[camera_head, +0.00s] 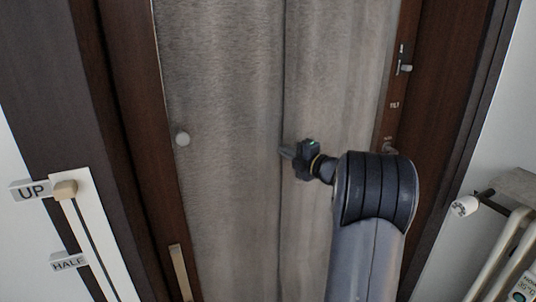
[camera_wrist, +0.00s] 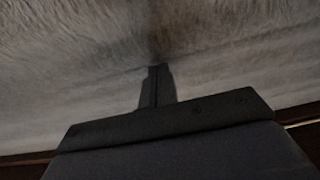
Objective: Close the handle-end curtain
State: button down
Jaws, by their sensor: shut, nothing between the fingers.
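Two grey-brown curtain panels hang in the dark wood frame, a left panel (camera_head: 225,80) and a right panel (camera_head: 335,80). Their edges meet along a dark vertical line at the middle. A metal lever handle (camera_head: 404,67) is on the wood at the right side, beside the right panel. My gripper (camera_head: 284,152) is in front of the right panel with its tips at the meeting line. In the wrist view my gripper's fingers (camera_wrist: 157,82) are together and empty, pointing at the grey fabric (camera_wrist: 80,60). I cannot tell whether the tips touch it.
A pale bar (camera_head: 180,272) is on the wood at lower left. A slider (camera_head: 65,190) by an "UP" label (camera_head: 31,191) is at far left. White pipes (camera_head: 497,252) stand at right.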

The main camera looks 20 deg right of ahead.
jog(key=shift+d+r, duration=0.1)
jog(key=shift+d, duration=0.7)
jog(key=shift+d, duration=0.1)
jog(key=b+v, duration=0.2)
jog(key=v, duration=0.8)
jog(key=shift+s+b, duration=0.35)
jog(key=shift+s, duration=0.05)
jog(key=p+x, duration=0.2)
jog(key=x, duration=0.6)
jog(key=shift+w, duration=0.25)
jog(key=shift+s, duration=0.1)
